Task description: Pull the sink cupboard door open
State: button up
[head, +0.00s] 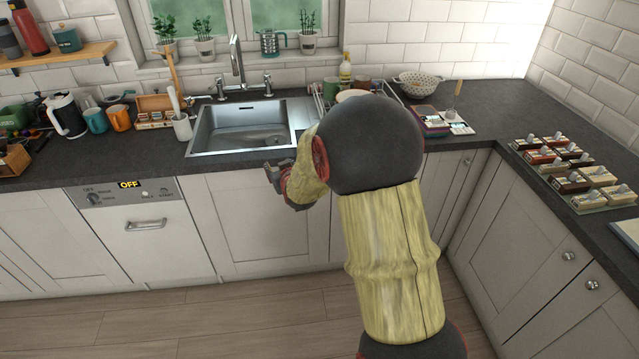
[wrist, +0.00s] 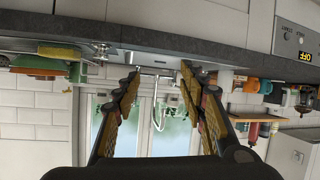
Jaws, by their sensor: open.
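The sink cupboard door (head: 245,225) is a pale panelled door below the sink, and it looks closed. In the wrist view, which is upside down, pale cupboard fronts (wrist: 190,14) run along the top. My gripper (head: 272,172) is at the top of the door, just below the worktop edge, in the head view. Its two fingers are spread apart in the wrist view (wrist: 160,72), with nothing held between them. I see no handle on this door; my gripper and arm cover its upper right part. I cannot tell whether the gripper touches the door.
The sink (head: 240,128) and tap (head: 236,60) are above the door. A dishwasher (head: 140,225) with an "OFF" display is to the left. The slate worktop (head: 345,133) edge overhangs close to my gripper. The wooden floor (head: 240,320) in front is clear.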

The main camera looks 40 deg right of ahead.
jog(key=s+d+f+m+t+h, duration=0.1)
jog(key=s+d+f+t+h, duration=0.1)
jog(key=d+f, duration=0.7)
jog(key=s+d+f+t+h, duration=0.1)
jog(key=d+f+h, duration=0.2)
jog(key=d+f, duration=0.5)
jog(key=w+d+f+b, duration=0.2)
jog(key=w+b, duration=0.1)
jog(key=w, duration=0.3)
jog(key=shift+d, duration=0.15)
jog(key=shift+c, duration=0.2)
grip_shut()
